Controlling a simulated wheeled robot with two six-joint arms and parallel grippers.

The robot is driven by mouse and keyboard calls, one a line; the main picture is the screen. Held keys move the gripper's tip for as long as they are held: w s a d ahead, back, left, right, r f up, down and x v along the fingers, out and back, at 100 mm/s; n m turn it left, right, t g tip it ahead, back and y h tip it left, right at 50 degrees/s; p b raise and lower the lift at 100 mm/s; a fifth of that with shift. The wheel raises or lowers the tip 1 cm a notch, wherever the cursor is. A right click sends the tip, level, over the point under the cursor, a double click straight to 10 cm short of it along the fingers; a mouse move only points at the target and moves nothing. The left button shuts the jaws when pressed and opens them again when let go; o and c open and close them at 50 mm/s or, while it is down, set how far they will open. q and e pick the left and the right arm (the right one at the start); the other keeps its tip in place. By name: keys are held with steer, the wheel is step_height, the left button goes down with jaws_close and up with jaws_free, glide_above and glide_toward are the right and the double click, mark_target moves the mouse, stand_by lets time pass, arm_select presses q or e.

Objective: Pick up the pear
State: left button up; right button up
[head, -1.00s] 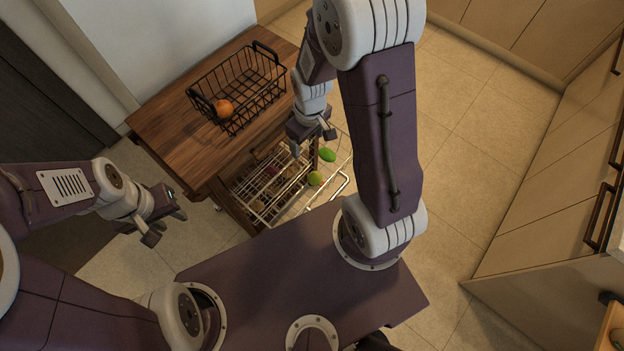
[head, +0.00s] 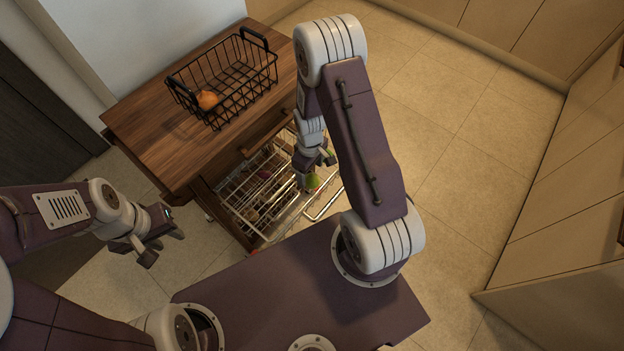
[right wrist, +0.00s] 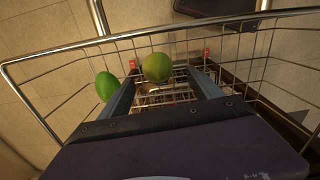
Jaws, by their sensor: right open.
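The yellow-green rounded fruit, which I take for the pear (right wrist: 157,67), lies in the pulled-out wire drawer. In the right wrist view it sits between the fingertips of my right gripper (right wrist: 170,72), which is open, with no clear grip on it. In the head view the fruit (head: 312,181) is partly hidden by my right gripper (head: 312,168). A greener oval fruit (right wrist: 107,86) lies just left of the fingers. My left gripper (head: 164,241) is open and empty, away to the left of the cart.
The wire drawer (right wrist: 45,76) has raised metal rims around the fruit. It extends from a wooden cart (head: 150,130). On the cart top stands a black wire basket (head: 262,82) with an orange fruit (head: 207,100). Tiled floor (head: 440,170) is free to the right.

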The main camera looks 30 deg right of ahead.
mark_target(312, 174)
steer(key=f, duration=0.3)
steer(key=f+b, duration=0.1)
steer(key=f, duration=0.1)
steer(key=shift+s+d, duration=0.1)
steer(key=shift+d, duration=0.2)
steer(key=shift+r, duration=0.1)
steer(key=c, duration=1.5)
step_height(312, 174, up, 10)
steer(key=shift+p, duration=1.2)
